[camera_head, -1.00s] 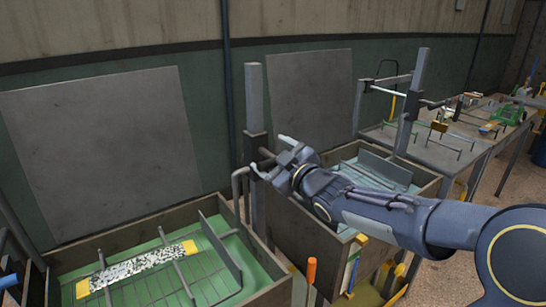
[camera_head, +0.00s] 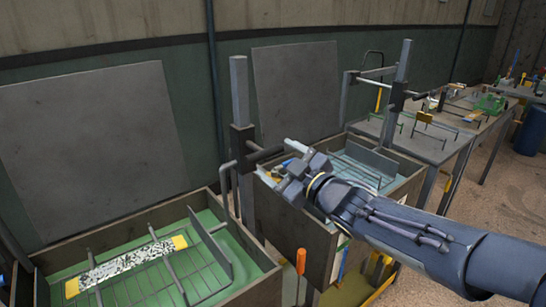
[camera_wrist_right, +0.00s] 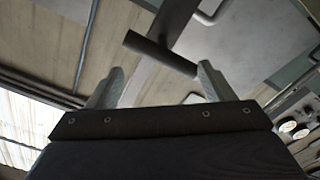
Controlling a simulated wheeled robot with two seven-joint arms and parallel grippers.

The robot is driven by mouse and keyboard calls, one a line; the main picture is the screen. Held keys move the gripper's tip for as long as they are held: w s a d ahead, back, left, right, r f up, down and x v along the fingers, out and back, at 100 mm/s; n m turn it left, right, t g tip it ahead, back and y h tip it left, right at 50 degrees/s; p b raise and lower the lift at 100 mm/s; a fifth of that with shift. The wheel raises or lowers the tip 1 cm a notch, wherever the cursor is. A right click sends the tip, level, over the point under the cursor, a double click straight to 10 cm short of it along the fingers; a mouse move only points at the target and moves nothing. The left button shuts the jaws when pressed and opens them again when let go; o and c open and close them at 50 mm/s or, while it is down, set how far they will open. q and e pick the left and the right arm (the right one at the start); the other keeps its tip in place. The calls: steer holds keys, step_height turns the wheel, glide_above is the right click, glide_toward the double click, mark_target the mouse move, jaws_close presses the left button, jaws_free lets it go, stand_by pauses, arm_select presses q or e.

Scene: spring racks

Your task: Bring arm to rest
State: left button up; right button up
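My right arm reaches in from the lower right in the head view. Its right gripper (camera_head: 278,166) is in front of the dark clamp bar on the upright post (camera_head: 240,105), between the two bins. In the right wrist view the two grey fingers (camera_wrist_right: 160,78) stand apart with nothing held between them. A dark crossbar (camera_wrist_right: 160,54) shows just beyond the fingertips there; I cannot tell if it touches one. My left gripper is not in view.
A green-lined bin (camera_head: 268,288) holding a speckled, yellow-ended strip (camera_head: 125,264) is at lower left. A second bin (camera_head: 415,167) is behind my right arm. An orange-handled tool (camera_head: 301,262) stands between them. A worktable (camera_head: 425,147) with racks is farther right.

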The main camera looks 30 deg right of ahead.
steer(key=shift+f, duration=0.1)
stand_by(0.4)
steer(key=shift+s+d+f+m+h, duration=0.25)
steer(key=shift+s+m+h, duration=0.1)
steer(key=shift+m+h, duration=0.25)
steer(key=s+a+f+m+g+y, duration=0.1)
steer(key=s+a+f+m+g, duration=0.1)
steer(key=s+a+f+g, duration=0.2)
steer(key=s+a+f+m+g+y, duration=0.1)
steer(key=s+a+f+m+g, duration=0.2)
steer(key=s+f, duration=0.3)
steer(key=s+a+f+m+g+y, duration=0.1)
steer(key=s+a+f+m+g, duration=0.2)
steer(key=s, duration=0.8)
steer(key=a+f+g+p, duration=0.1)
steer(key=a+f+g, duration=0.1)
steer(key=a+f, duration=0.1)
steer(key=shift+s, duration=0.15)
